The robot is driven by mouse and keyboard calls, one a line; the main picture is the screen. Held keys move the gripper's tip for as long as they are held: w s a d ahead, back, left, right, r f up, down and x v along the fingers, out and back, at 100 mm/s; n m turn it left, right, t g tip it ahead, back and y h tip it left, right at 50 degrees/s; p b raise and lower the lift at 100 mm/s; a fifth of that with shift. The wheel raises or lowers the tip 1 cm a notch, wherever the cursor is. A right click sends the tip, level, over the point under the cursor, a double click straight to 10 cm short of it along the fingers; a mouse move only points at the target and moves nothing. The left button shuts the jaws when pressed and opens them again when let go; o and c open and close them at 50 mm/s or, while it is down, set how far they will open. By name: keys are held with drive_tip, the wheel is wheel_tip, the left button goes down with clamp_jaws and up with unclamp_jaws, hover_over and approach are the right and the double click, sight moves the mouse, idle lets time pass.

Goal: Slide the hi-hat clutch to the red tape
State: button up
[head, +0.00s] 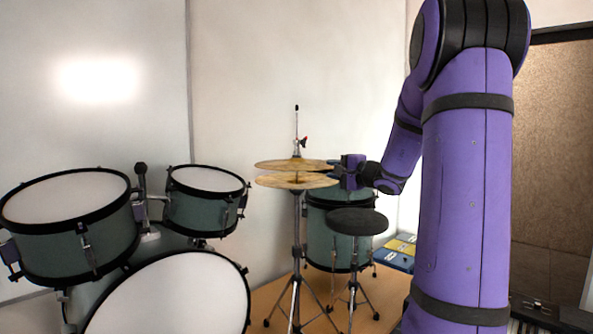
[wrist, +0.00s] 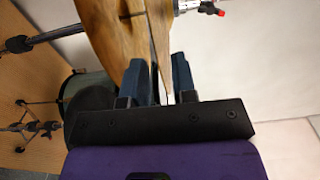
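The hi-hat's upper cymbal (head: 285,163) and lower cymbal (head: 285,181) are mounted on a chrome stand (head: 297,225), a small gap between them. The clutch (head: 297,150), with a red-tipped screw (head: 305,140), is on the rod (head: 296,120) just above the upper cymbal. The red tip also shows in the wrist view (wrist: 221,13). I cannot make out red tape on the rod. My gripper (head: 343,173) is at the cymbals' right edge. In the wrist view my gripper (wrist: 160,80) has its fingers apart, with the cymbal edges between them and a light gap by the right finger.
A black round stool (head: 357,221) and a green floor drum (head: 325,240) stand beside and behind the hi-hat. More drums (head: 70,212) fill the left side. Cases (head: 396,258) lie at the right. The space above the cymbals around the rod is clear.

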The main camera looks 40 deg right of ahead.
drive_tip(key=shift+s, duration=0.1)
drive_tip(key=s, duration=0.9)
drive_tip(key=shift+s+d, duration=0.35)
drive_tip(key=shift+s, duration=0.05)
idle(0.5)
drive_tip(key=a+f+n+g+y, duration=0.2)
drive_tip(key=a+n+g+y, duration=0.15)
drive_tip(key=a, duration=0.95)
drive_tip(key=a+f+n+g+y, duration=0.15)
drive_tip(key=a+n+g, duration=0.3)
drive_tip(key=a, duration=0.85)
drive_tip(key=s+a+f+n+g+h, duration=0.1)
drive_tip(key=s+a+n+g+h, duration=0.1)
drive_tip(key=s, duration=0.6)
drive_tip(key=s+a+f+n+g+h, duration=0.2)
drive_tip(key=s+a+n+h, duration=0.2)
drive_tip(key=s+a+n, duration=0.3)
drive_tip(key=shift+s+a+f+g, duration=0.2)
drive_tip(key=shift+s+a+g, duration=0.2)
drive_tip(key=shift+s+a, duration=0.05)
